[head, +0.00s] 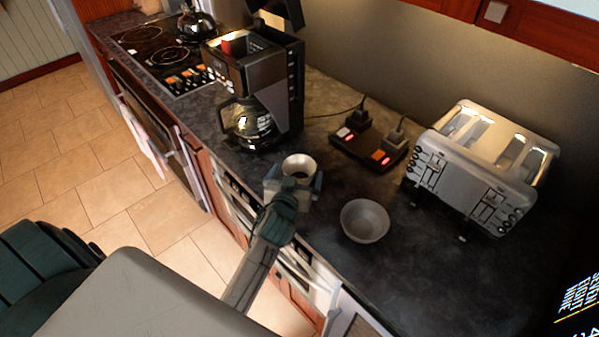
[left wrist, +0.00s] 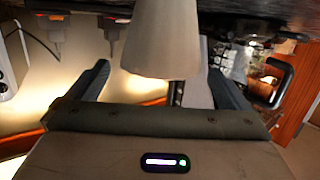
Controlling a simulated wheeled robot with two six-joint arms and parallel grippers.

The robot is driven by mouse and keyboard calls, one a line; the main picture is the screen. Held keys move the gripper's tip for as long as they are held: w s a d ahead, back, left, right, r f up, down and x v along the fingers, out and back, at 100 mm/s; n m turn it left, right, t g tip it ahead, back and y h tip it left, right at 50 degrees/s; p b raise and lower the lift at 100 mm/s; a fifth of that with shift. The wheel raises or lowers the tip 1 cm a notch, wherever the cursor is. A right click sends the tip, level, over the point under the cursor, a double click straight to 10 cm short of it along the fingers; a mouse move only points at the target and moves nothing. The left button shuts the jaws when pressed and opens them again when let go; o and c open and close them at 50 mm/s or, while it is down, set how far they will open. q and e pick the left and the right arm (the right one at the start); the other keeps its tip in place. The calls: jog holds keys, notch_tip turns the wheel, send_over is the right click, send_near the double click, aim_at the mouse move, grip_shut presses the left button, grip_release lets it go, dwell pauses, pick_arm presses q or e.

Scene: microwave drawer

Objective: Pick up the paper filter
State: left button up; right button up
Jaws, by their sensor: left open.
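The paper filter (head: 298,165) is a pale, round-rimmed cup near the front edge of the dark counter, in front of the coffee maker. My left gripper (head: 294,182) is open, with its fingers on either side of the filter. In the left wrist view the filter (left wrist: 164,38) is a pale tapered cone between the two spread fingers of the gripper (left wrist: 158,68). Gaps show between the filter and both fingers there. The filter's lower part is hidden by the gripper in the head view. My right gripper is not in view.
A grey bowl (head: 365,221) stands right of the gripper. The coffee maker (head: 265,85) with its glass carafe (head: 247,124) is behind. A power strip (head: 368,150) with plugs and a silver toaster (head: 470,180) stand further right. The counter's right front is clear.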

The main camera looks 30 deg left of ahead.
pick_arm(q)
jog(key=shift+x, duration=1.4)
jog(key=shift+s, duration=0.15)
jog(key=shift+c, duration=1.1)
jog(key=c, duration=0.8)
